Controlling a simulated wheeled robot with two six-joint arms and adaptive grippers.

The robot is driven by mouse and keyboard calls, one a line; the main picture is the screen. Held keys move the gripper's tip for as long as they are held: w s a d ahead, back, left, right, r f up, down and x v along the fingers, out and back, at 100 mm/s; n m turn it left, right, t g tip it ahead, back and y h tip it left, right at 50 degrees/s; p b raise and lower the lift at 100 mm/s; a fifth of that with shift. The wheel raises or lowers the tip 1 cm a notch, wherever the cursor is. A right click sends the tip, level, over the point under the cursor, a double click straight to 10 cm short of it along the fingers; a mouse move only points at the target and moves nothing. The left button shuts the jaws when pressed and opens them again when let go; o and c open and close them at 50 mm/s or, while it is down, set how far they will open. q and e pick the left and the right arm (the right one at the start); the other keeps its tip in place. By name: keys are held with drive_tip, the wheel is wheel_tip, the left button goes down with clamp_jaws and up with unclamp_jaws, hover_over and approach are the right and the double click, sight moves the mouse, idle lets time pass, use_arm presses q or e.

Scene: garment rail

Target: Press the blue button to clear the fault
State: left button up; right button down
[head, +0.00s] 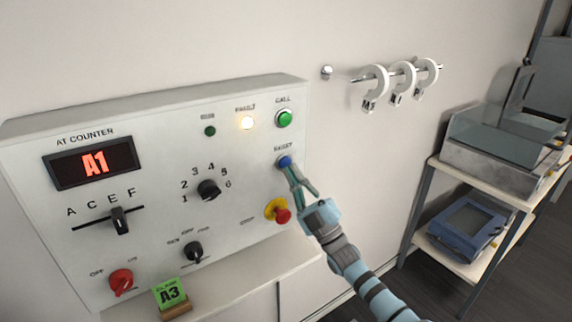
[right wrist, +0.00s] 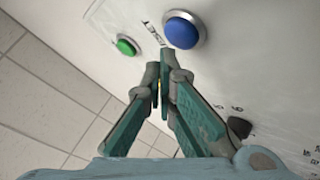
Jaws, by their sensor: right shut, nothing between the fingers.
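The blue button (head: 284,161) sits on the right side of the white control panel (head: 150,158), under the RESET label. In the right wrist view the blue button (right wrist: 183,29) shows whole in its metal ring. My right gripper (head: 291,173) is shut and empty, with its fingertips close beside the lower edge of the button. In the right wrist view the tips of the right gripper (right wrist: 164,76) appear just short of the button's ring; I cannot tell whether they touch the panel. The fault lamp (head: 247,122) glows pale yellow. My left gripper is not in view.
A green button (head: 284,117) is above the blue one, and a red stop knob (head: 282,215) on yellow is below. A selector dial (head: 209,189) is to the left. A rail with white rings (head: 400,80) and a shelf rack (head: 480,180) stand to the right.

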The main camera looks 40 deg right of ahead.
idle(0.4)
drive_tip(key=shift+w+b, duration=0.4)
drive_tip(key=shift+w, duration=0.05)
drive_tip(key=shift+w+b, duration=0.4)
drive_tip(key=shift+b, duration=0.1)
idle(0.5)
idle(0.3)
drive_tip(key=shift+s+p, duration=0.85)
